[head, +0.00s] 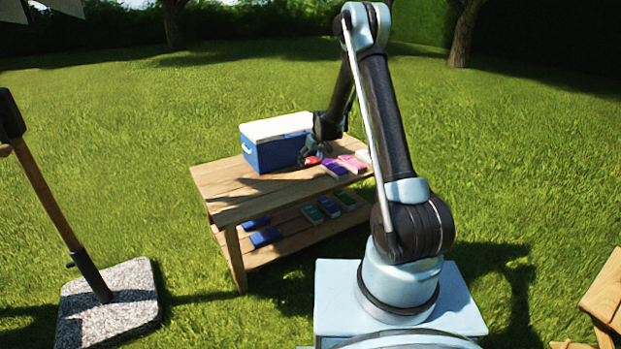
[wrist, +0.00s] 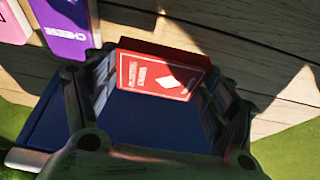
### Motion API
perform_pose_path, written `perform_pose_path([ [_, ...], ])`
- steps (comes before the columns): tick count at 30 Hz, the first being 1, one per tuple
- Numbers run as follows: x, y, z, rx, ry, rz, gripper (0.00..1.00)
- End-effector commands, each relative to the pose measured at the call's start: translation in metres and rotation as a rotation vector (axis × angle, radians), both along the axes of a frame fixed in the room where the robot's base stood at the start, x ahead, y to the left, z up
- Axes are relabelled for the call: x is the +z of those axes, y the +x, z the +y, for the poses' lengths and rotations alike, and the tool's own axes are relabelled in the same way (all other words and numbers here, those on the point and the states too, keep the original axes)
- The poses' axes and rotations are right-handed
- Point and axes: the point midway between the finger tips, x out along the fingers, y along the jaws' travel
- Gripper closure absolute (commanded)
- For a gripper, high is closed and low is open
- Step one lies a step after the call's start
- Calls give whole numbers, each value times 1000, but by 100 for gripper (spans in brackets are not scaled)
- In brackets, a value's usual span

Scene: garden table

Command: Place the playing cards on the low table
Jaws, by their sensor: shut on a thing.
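The playing cards are a red box (wrist: 160,75) with white lettering and a white diamond shape, between my gripper's fingers in the wrist view. In the head view the red box (head: 312,161) shows at the table top beside the cooler. My gripper (wrist: 158,88) is shut on the box. The gripper (head: 314,157) is at the right end of the cooler in the head view. The low table (head: 222,188) is wooden, with a slatted top and a lower shelf. I cannot tell whether the box touches the top.
A blue cooler with a white lid (head: 277,148) stands on the table top. A purple box (head: 334,168) and pink boxes (head: 352,163) lie right of my gripper. Several boxes lie on the lower shelf (head: 285,245). The top's left front is clear. A post on a stone base (head: 110,303) stands left.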

Motion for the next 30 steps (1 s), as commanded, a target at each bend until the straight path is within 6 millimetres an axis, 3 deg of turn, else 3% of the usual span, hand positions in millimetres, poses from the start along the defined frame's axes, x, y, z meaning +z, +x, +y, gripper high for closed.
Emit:
perform_pose_path([
  [6,-31,0,0,-1,0,0,49],
  [13,-43,0,0,-1,0,0,49],
  [21,-72,-1,1,0,0,0,49],
  [30,-74,-1,2,0,0,0,49],
])
